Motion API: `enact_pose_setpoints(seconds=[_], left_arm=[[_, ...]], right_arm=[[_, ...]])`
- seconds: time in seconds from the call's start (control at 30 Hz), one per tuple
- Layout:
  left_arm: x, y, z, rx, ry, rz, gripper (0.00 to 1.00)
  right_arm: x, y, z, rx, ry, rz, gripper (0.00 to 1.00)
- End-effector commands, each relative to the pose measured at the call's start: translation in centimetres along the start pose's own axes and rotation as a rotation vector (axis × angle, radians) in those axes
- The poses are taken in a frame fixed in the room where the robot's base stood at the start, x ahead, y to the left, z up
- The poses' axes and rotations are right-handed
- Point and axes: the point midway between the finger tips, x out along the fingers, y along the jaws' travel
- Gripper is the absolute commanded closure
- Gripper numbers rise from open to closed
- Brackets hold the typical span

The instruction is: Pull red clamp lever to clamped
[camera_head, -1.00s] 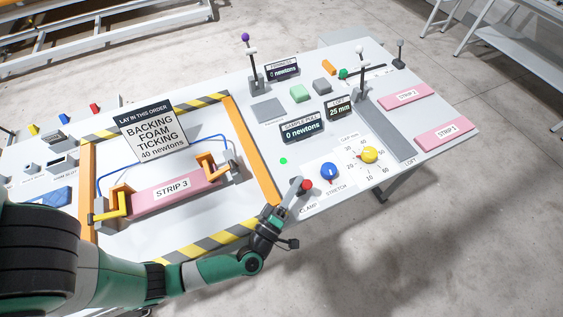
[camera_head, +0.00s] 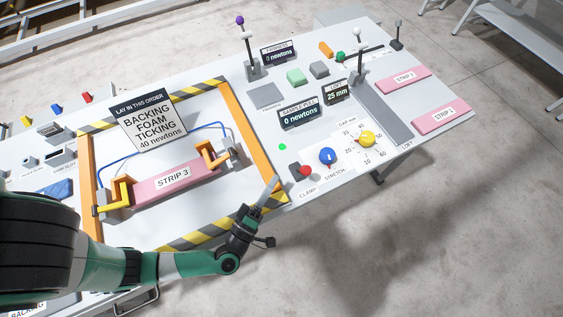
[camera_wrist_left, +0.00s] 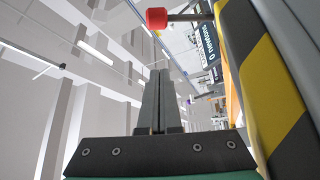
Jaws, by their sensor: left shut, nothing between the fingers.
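The red clamp lever's knob (camera_head: 305,171) stands beside the CLAMP label at the table's front edge, on a small dark base. The knob on its short rod also shows at the top of the left wrist view (camera_wrist_left: 157,18). My left gripper (camera_head: 275,182) is shut and empty, just left of the lever and apart from it, near the front corner of the striped frame. Its closed fingers (camera_wrist_left: 156,85) point up in the left wrist view, with the knob beyond their tips. My right gripper is not in view.
The blue stretch knob (camera_head: 327,156) and yellow dial (camera_head: 367,139) are right of the lever. The yellow-black striped frame (camera_head: 205,236) holds pink strip 3 (camera_head: 150,186) and lies left of the gripper. It runs close alongside in the wrist view.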

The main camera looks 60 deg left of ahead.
Motion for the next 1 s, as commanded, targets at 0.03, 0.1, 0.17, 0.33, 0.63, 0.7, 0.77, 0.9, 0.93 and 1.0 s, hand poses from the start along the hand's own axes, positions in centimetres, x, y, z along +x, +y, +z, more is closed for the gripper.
enact_pose_setpoints(seconds=[0.03, 0.1, 0.17, 0.33, 0.63, 0.7, 0.77, 0.9, 0.93, 1.0], left_arm=[[-0.7, 0.1, 0.2, -0.002, -0.008, 0.002, 1.0], [-1.4, 0.0, 0.2, -0.002, -0.005, 0.001, 1.0], [-1.8, 0.0, 0.1, -0.001, -0.004, 0.001, 1.0], [-2.2, -0.1, 0.0, 0.0, 0.001, -0.001, 1.0], [-2.1, -0.1, 0.0, 0.0, 0.001, 0.0, 1.0], [-2.1, -0.1, 0.0, 0.0, 0.001, 0.0, 1.0], [-2.1, -0.1, 0.0, 0.0, 0.001, 0.0, 1.0], [-2.0, -0.2, -0.2, 0.001, 0.011, -0.003, 1.0], [-1.6, 0.0, -0.3, -0.006, 0.024, -0.001, 1.0], [-0.1, 1.1, 0.0, -0.038, 0.067, 0.014, 1.0]], right_arm=[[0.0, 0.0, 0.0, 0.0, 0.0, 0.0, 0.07], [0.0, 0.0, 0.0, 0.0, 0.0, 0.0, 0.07], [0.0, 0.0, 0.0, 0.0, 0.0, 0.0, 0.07], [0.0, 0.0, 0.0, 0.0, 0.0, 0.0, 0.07], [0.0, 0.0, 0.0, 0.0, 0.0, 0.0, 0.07], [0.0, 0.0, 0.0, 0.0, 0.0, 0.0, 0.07], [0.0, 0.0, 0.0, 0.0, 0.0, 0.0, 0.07], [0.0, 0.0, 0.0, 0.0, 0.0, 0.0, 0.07], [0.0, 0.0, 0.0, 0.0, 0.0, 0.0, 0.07], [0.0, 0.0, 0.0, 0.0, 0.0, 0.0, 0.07]])
